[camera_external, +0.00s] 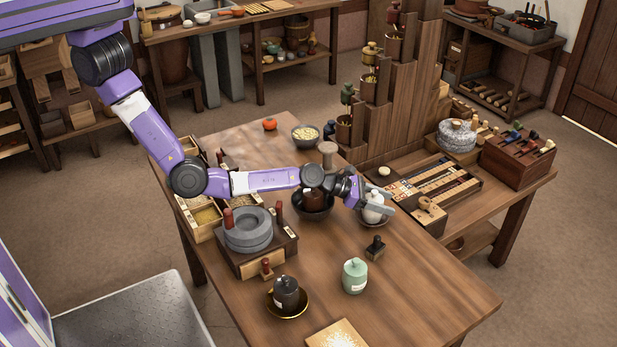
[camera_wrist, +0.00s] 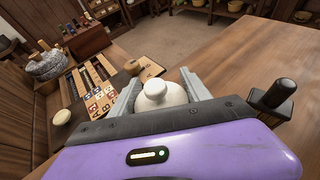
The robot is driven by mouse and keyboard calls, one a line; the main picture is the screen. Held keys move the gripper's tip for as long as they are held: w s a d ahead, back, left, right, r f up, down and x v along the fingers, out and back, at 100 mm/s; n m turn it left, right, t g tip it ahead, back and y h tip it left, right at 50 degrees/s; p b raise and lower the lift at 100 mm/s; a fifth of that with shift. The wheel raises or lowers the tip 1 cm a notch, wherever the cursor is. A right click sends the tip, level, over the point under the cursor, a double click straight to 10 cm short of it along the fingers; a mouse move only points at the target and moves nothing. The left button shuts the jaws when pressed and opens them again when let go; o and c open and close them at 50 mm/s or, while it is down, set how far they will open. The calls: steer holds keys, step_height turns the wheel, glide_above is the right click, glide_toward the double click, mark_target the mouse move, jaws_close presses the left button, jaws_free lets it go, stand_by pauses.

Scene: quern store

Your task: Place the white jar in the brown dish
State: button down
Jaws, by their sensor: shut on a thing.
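The white jar (camera_external: 374,208) has a rounded body and a knobbed lid. My gripper (camera_external: 379,199) is shut on it, with a grey finger on each side. The wrist view also shows the jar (camera_wrist: 160,95) between the fingers. A shallow dish (camera_external: 371,222) with a dark rim shows directly under the jar. I cannot tell whether the jar rests on it or hangs just above it. The dish's colour is hard to judge. A dark bowl (camera_external: 314,215) with a dark brown jar (camera_external: 313,201) stands to the left, partly behind my wrist.
A stone quern (camera_external: 248,230) on a wooden box stands left. A black jar (camera_external: 286,292) in a gold dish, a green jar (camera_external: 355,276) and a dark stamp (camera_external: 375,248) stand nearer. A tile tray (camera_external: 432,187) lies right. The table's right front is clear.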

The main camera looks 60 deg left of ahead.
mark_target(372, 197)
steer(key=shift+r, duration=0.1)
steer(key=shift+c, duration=2.4)
jaws_free()
steer(key=p+v, duration=0.2)
steer(key=v, duration=0.4)
steer(key=shift+s, duration=0.1)
steer(key=shift+s+a+r+p, duration=0.25)
steer(key=shift+s+a+p, duration=0.15)
steer(key=shift+s, duration=0.1)
